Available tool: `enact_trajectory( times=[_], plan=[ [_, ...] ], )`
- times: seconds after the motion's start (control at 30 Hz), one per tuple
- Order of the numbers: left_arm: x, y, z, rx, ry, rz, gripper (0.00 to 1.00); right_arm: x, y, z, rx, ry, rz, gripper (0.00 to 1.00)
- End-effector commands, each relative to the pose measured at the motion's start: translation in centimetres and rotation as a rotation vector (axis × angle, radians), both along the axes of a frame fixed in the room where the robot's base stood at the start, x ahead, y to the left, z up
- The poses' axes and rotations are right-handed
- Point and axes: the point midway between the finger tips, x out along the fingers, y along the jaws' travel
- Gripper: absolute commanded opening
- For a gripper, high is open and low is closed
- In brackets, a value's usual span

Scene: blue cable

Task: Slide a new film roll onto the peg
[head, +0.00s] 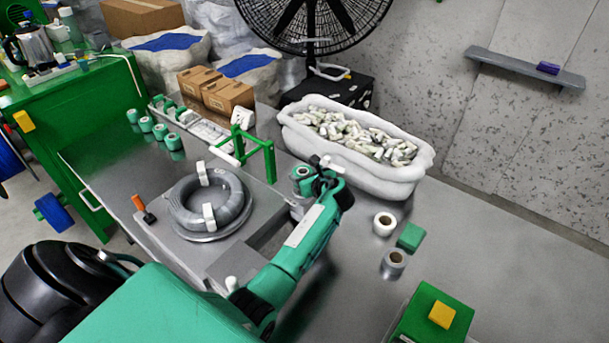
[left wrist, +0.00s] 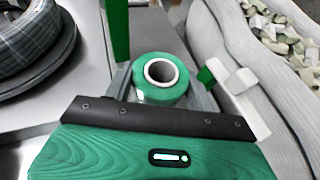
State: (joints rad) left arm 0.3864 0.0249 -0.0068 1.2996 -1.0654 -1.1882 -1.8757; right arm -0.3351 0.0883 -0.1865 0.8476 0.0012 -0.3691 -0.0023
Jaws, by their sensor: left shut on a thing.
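A green film roll (head: 302,172) with a white core is held upright by my left gripper (head: 301,183). In the left wrist view the roll (left wrist: 160,92) sits between the grey fingers, its open core facing the camera. A green frame (head: 268,163) stands just left of the gripper in the head view; a bar with a white end (head: 227,157) sticks out at its left. I cannot tell for sure which part is the peg. One green post (left wrist: 116,30) shows near the roll in the left wrist view. My right gripper is not in view.
A coil of grey cable (head: 240,199) lies left of the arm. A white tub (head: 408,174) full of small pieces stands behind the gripper. Several green rolls (head: 160,131) stand at left.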

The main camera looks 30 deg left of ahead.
Motion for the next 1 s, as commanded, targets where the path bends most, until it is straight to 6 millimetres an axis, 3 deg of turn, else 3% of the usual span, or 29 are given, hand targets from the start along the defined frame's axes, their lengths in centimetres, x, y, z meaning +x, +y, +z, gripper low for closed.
enact_trajectory(
  times=[1.0],
  plan=[
    [0.0, 0.0, -1.8, 0.001, 0.000, 0.000, 0.28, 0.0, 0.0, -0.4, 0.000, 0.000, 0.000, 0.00]
  ],
)
